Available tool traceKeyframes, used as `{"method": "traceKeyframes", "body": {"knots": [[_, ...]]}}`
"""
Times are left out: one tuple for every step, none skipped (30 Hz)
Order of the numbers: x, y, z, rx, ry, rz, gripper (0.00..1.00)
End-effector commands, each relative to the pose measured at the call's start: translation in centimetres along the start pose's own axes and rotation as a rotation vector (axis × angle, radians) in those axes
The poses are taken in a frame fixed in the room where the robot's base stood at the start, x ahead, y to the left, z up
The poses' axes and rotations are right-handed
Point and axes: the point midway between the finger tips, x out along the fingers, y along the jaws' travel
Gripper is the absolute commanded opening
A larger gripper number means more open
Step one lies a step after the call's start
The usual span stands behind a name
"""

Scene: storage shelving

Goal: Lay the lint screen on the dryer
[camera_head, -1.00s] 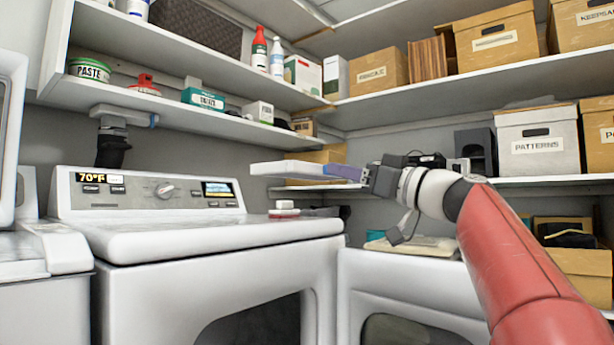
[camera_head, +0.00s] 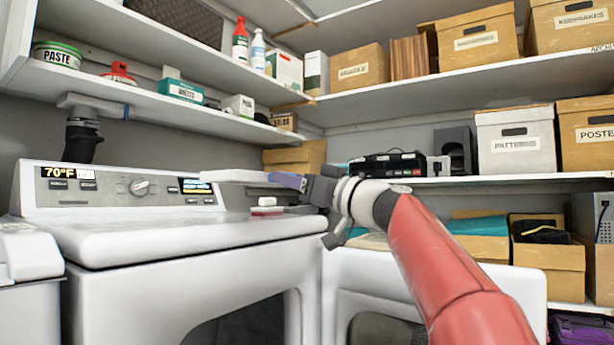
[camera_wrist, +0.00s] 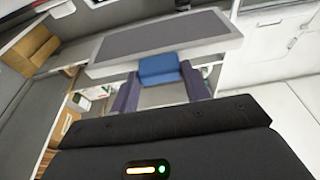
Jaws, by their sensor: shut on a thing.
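The lint screen (camera_wrist: 165,40) is a flat panel with a pale frame, a dark mesh and a blue handle tab (camera_wrist: 160,69). In the head view its pale edge (camera_head: 236,176) shows above the back right of the dryer top. My gripper (camera_head: 290,182) is shut on the blue tab and holds the screen roughly level, apart from the surface below. The white dryer (camera_head: 170,236) stands at the left, with its control panel behind. A small white and red item (camera_head: 266,207) sits on its top, below the screen.
Shelves (camera_head: 195,110) with bottles and boxes hang above the dryer. A second white machine (camera_head: 500,285) with a front opening stands to the right, under my arm. Cardboard boxes (camera_head: 550,265) fill the right shelves. Most of the dryer top is clear.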

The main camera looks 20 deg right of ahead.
Motion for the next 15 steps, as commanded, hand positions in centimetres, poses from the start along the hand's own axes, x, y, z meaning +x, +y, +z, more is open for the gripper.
{"method": "traceKeyframes", "body": {"knots": [[0.5,0.0,0.3,0.002,0.000,-0.002,0.09],[0.7,0.1,0.5,0.003,0.000,-0.001,0.09],[1.1,0.0,0.7,0.003,0.001,-0.002,0.09],[1.3,0.0,0.9,0.003,0.001,-0.002,0.09],[1.6,0.0,1.0,0.003,0.001,-0.002,0.09],[1.9,0.0,1.2,0.002,0.001,-0.002,0.09],[2.2,-0.1,1.4,0.002,0.000,-0.002,0.09],[2.4,0.0,1.4,0.002,0.000,-0.002,0.09],[2.8,0.1,1.6,0.002,0.000,0.000,0.09],[3.0,0.1,1.8,0.003,0.000,0.000,0.09],[3.3,0.1,2.0,0.003,0.000,-0.001,0.09],[3.6,0.0,2.2,0.003,0.000,-0.001,0.09],[3.9,0.0,2.4,0.003,0.000,-0.001,0.09],[4.1,0.0,2.5,0.003,0.000,-0.001,0.09],[4.5,-0.1,2.8,0.003,0.000,-0.002,0.09]]}}
